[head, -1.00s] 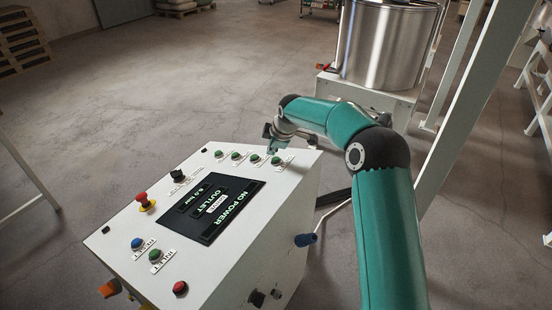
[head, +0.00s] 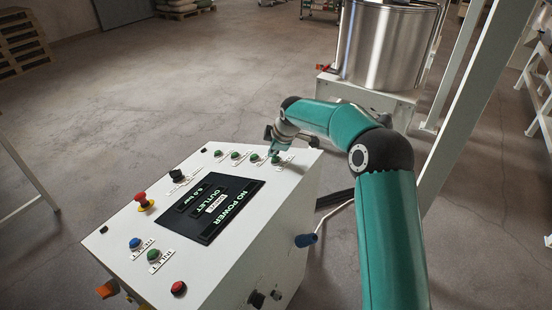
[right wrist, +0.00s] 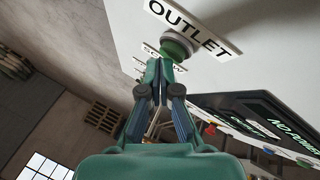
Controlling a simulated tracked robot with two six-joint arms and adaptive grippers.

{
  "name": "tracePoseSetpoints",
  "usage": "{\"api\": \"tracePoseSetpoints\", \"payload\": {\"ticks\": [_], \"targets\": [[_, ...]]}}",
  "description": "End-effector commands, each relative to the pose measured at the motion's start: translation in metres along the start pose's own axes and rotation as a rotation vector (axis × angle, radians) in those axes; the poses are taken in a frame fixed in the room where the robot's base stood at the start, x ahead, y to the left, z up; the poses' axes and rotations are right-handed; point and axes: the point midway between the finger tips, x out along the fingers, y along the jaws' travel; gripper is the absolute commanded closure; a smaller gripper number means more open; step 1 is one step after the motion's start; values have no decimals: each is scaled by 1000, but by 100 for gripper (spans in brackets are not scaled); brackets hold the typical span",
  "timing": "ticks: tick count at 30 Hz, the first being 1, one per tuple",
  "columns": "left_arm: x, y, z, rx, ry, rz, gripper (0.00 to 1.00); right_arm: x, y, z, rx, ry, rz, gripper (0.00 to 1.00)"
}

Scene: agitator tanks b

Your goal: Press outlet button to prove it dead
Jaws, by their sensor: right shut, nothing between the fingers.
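The outlet button (right wrist: 178,44) is a green round button in a metal collar, under a label reading OUTLET in the right wrist view. In the head view it is the green button (head: 276,160) at the right end of a row on the sloping white control panel (head: 232,255). My right gripper (right wrist: 158,68) is shut and empty, its fingertips right at the button's edge. I cannot tell whether they touch it. In the head view the gripper (head: 273,149) is just above the button, partly hidden by its own arm. A dark display (head: 213,208) reads NO POWER and OUTLET. My left gripper is not in view.
A red emergency stop (head: 143,202), a black switch (head: 176,175), blue (head: 136,243), green (head: 154,256) and red (head: 179,288) buttons sit elsewhere on the panel. A steel tank (head: 388,45) stands behind. The floor to the left is open.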

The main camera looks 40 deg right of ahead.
Motion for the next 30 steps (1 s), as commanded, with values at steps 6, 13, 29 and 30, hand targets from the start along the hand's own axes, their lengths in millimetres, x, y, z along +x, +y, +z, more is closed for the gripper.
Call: {"api": "tracePoseSetpoints", "payload": {"ticks": [6,13,29,30], "targets": [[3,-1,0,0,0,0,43,2,-2,2,0,0,0,100],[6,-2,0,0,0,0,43,4,-3,4,0,0,0,100],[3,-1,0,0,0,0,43,3,-2,3,1,-2,-2,100],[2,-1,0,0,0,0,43,1,-2,3,1,-2,-2,100]]}}
